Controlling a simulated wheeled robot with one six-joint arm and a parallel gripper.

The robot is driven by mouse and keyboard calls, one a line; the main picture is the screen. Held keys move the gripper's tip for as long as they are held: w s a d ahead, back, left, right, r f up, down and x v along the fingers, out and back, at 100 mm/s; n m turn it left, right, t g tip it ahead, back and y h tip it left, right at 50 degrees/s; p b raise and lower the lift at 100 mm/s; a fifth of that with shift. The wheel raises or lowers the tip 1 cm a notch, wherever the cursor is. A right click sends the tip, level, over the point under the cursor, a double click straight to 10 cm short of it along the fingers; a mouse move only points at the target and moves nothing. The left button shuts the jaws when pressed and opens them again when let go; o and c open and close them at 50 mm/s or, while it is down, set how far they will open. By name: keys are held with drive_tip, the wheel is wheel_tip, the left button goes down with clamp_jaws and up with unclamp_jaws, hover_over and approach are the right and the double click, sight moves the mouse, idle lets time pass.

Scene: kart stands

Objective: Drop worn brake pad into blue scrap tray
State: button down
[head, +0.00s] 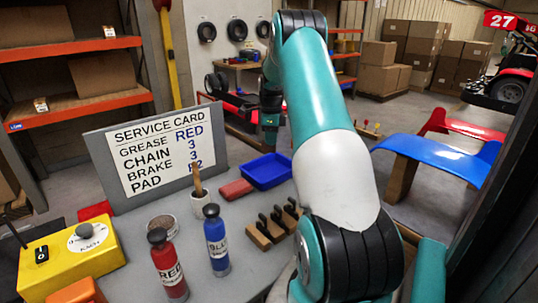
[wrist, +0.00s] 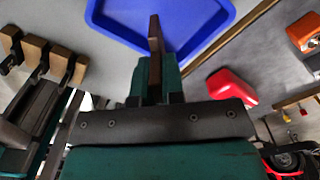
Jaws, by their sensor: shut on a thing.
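My gripper (wrist: 155,75) is shut on a thin brown plate, which I take for the worn brake pad (wrist: 155,35). The plate stands out edge-on beyond the teal fingers in the wrist view. The blue scrap tray (wrist: 108,22) lies behind the plate there, and the plate's tip overlaps the tray in the picture. In the head view the blue tray (head: 265,171) lies on the grey bench, and its inside looks empty. My gripper (head: 270,135) hangs above the tray's far side there. The plate cannot be made out in the head view.
A red block (head: 236,189) lies just left of the tray. Wooden blocks with black levers (head: 270,230) stand nearer. A red bottle (head: 168,265), a blue bottle (head: 216,240), a cup with a brush (head: 200,200) and a service card (head: 155,155) stand to the left.

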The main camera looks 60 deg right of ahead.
hover_over(271, 174)
wheel_tip(271, 174, down, 6)
drive_tip(key=shift+f+p, duration=0.1)
drive_tip(key=shift+p, duration=0.35)
drive_tip(key=shift+f, duration=0.3)
drive_tip(key=shift+f+b, duration=0.3)
drive_tip(key=shift+f, duration=0.25)
drive_tip(key=c, duration=1.2)
unclamp_jaws()
wheel_tip(271, 174, up, 13)
drive_tip(key=shift+r+b, duration=0.1)
drive_tip(key=shift+b, duration=0.75)
